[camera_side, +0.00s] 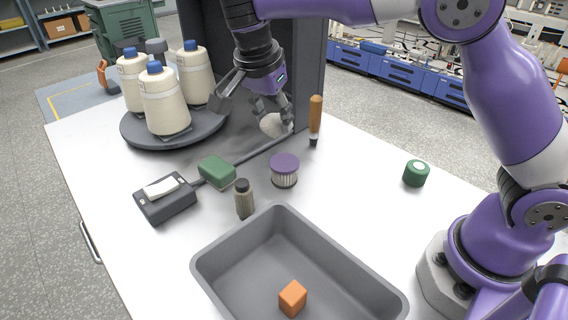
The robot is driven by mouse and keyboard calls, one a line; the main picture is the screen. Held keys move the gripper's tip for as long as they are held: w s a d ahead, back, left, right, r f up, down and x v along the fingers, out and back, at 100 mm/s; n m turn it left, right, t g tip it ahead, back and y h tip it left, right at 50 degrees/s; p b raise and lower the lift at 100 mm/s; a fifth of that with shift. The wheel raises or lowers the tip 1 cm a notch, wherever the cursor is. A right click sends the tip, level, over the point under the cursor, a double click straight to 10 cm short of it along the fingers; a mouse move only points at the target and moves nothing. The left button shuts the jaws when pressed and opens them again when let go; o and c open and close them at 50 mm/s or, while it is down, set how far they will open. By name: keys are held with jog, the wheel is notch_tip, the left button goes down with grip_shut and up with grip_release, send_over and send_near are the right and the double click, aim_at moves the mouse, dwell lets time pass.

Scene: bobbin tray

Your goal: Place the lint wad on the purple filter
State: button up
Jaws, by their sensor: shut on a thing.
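The lint wad (271,125) is a small off-white lump at the back of the white table, near the foot of the dark grey panel. My gripper (276,115) points down at it from above, with the fingers closed on it and hiding part of it. Whether the wad touches the table is hard to tell. The purple filter (284,169) stands upright in front of the wad, a short way towards the camera. It has a purple top and a pale ribbed side, and its top is bare.
A wooden-handled tool (315,120) stands just right of my gripper. A round dark tray (128,131) with thread cones is at left. A green block (217,172), small bottle (244,199) and grey bin (233,225) lie nearer. A green roll (416,173) sits at right.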

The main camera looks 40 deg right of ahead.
jog(key=shift+s+d+f+m, duration=0.1)
jog(key=shift+d+f+m, duration=0.1)
jog(key=shift+d+m, duration=0.8)
jog(key=shift+a+f+x, duration=0.1)
jog(key=shift+a+x, duration=0.2)
jog(key=shift+x, duration=0.9)
jog(key=shift+a+f+x, duration=0.1)
jog(key=shift+a+x, duration=0.15)
jog(key=shift+x, duration=1)
jog(key=shift+a+f+x, duration=0.1)
jog(key=shift+a+x, duration=0.2)
jog(key=shift+x, duration=0.9)
jog(key=shift+s, duration=0.2)
jog(key=o, duration=0.7)
jog(key=shift+o, duration=0.2)
